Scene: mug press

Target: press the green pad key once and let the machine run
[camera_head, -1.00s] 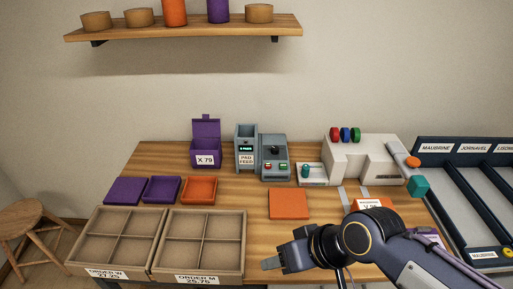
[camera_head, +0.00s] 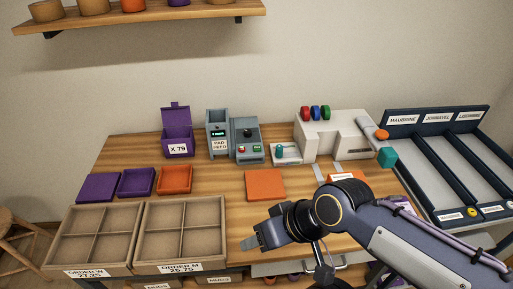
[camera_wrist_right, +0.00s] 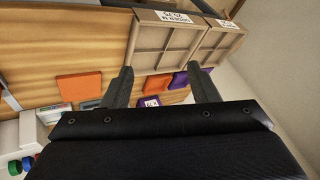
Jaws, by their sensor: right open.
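The grey pad feed machine (camera_head: 218,124) stands at the back middle of the table in the head view, with a dark display. The grey control box (camera_head: 247,138) joins its right side. It has a black knob, a red key (camera_head: 242,150) and a small green key (camera_head: 256,148). My right gripper (camera_head: 249,243) is low in the head view, in front of the orange pad and well apart from the keys. In the right wrist view its two fingers (camera_wrist_right: 163,85) are spread with nothing between them. My left gripper is out of view.
An orange pad (camera_head: 265,184) lies between gripper and machine. A white press (camera_head: 335,135) with coloured knobs stands right of the control box. Divided trays (camera_head: 138,229) fill the front left. A purple bin (camera_head: 177,130) is left of the feeder. A dark rack (camera_head: 440,160) stands far right.

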